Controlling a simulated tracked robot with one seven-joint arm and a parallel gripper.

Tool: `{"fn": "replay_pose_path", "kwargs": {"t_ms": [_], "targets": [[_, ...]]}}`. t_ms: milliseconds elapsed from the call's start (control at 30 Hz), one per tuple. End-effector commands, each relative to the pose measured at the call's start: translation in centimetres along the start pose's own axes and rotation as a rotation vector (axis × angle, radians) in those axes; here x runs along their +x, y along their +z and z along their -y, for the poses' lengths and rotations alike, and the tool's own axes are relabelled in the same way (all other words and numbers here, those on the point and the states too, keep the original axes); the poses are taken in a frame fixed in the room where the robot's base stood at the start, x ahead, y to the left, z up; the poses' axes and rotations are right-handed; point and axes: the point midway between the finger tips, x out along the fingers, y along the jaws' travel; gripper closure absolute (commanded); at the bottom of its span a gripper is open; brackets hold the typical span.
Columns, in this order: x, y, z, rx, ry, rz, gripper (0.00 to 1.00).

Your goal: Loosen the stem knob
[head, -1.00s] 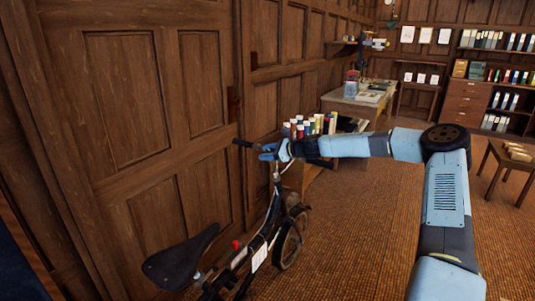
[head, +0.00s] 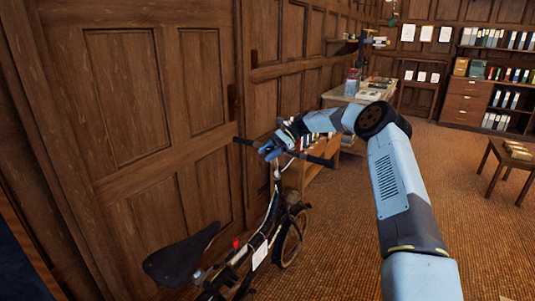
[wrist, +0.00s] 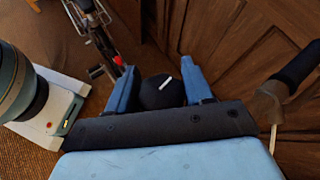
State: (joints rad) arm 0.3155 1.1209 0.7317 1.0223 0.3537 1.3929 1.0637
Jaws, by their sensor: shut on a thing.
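A bicycle (head: 262,225) stands beside the wooden wall, its saddle (head: 180,252) toward me and its handlebar at the far end. My gripper (head: 270,151) is at the middle of the handlebar, over the stem. In the wrist view my gripper (wrist: 159,85) has its two blue fingers on either side of a round black stem knob (wrist: 155,97) with a short white mark, and is shut on it. The lower part of the knob is hidden behind the gripper's dark body. In the head view my gripper hides the knob.
The wooden wall (head: 165,100) is close on the left of the bicycle. A handlebar grip (wrist: 300,63) shows at right in the wrist view. A desk (head: 350,97) and bookshelves stand farther back. A small table (head: 510,160) stands right; open floor lies between.

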Motion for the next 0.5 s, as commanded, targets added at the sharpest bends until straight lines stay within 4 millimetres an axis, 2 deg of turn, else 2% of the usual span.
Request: {"fn": "replay_pose_path", "kwargs": {"t_ms": [500], "targets": [[0.02,0.12,-0.04,-0.033,0.118,0.000,0.79]]}}
